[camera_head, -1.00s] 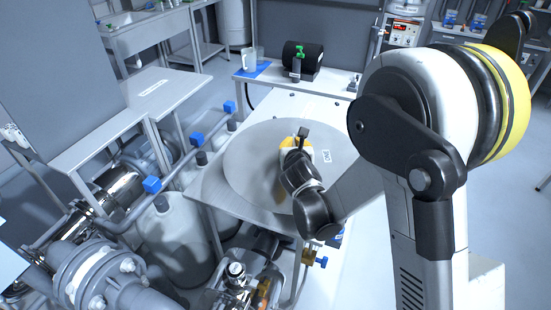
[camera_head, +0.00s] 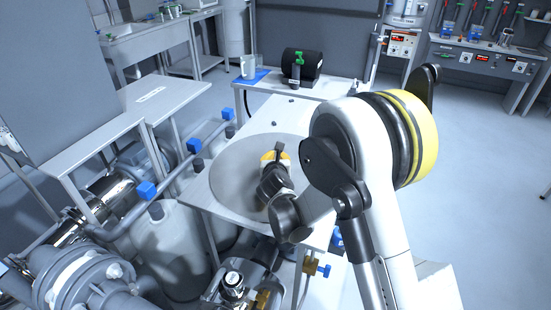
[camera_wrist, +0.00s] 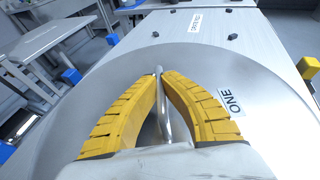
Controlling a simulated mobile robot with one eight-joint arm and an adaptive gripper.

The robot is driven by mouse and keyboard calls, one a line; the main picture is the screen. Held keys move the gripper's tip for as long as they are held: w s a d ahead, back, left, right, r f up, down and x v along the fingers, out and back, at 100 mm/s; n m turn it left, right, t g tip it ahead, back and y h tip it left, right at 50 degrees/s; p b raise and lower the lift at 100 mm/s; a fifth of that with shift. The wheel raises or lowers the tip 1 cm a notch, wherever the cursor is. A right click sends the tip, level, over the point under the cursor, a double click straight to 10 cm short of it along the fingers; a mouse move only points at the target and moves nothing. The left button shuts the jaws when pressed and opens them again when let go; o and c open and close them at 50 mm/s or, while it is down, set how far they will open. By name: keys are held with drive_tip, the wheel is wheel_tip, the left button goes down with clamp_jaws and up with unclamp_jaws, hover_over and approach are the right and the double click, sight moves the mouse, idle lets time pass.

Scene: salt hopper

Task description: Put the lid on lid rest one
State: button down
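The lid is a wide, round grey metal disc (camera_head: 232,187) over a pale bench-like surface in the head view. My gripper (camera_head: 279,152) is above the disc's middle. In the wrist view its yellow fingers (camera_wrist: 160,75) close at their tips around a thin metal handle (camera_wrist: 162,108). The lid looks level; I cannot tell whether there is a gap beneath it.
A grey stand (camera_head: 150,97) with an unreadable label is at left. Pipes with blue valves (camera_head: 194,146) and tanks lie between it and the lid. A back table (camera_head: 330,88) holds a black cylinder (camera_head: 302,63) and clear vessels. Open floor (camera_head: 470,170) is at right.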

drive_tip(key=c, duration=1.6)
unclamp_jaws()
